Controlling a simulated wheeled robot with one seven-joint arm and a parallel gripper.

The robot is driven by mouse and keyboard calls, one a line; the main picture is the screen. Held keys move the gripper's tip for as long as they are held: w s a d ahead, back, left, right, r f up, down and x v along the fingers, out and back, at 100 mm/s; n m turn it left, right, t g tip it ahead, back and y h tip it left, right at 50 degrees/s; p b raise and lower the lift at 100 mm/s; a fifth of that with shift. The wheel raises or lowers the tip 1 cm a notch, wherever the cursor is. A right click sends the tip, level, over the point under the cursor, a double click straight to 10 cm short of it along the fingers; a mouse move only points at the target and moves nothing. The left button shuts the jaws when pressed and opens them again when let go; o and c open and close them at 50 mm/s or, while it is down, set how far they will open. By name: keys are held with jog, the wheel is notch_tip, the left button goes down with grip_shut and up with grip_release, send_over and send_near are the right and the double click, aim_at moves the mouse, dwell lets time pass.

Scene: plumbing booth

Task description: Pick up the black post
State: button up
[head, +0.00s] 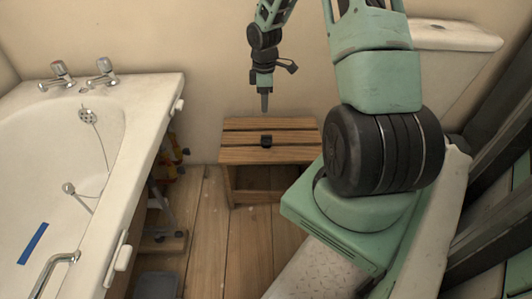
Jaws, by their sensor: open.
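A small black object (266,140), which looks like the black post, sits on the slatted top of a wooden stool (240,153) near the back wall. It is short and dark, and its detail is too small to make out. My gripper (264,104) points down above the stool, apart from the black post and a little above and behind it in the picture. The jaws are open and nothing shows between them.
A white bathtub (150,130) with taps (62,75) and a grab rail fills the left. A blue strip (33,243) lies in it. A white cistern (455,40) stands at the back right, partly behind my arm. Wooden floor (245,240) is clear before the stool.

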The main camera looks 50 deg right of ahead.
jog(key=b, duration=0.5)
send_near(266, 136)
notch_tip(266, 136, down, 5)
jog(key=shift+a+f, duration=0.15)
jog(key=shift+f, duration=0.05)
jog(key=f+b, duration=0.2)
jog(key=f, duration=0.1)
jog(key=f+b, duration=0.1)
jog(key=f, duration=0.1)
jog(key=shift+d+f, duration=0.1)
jog(key=shift+d, duration=0.2)
jog(key=c, duration=0.7)
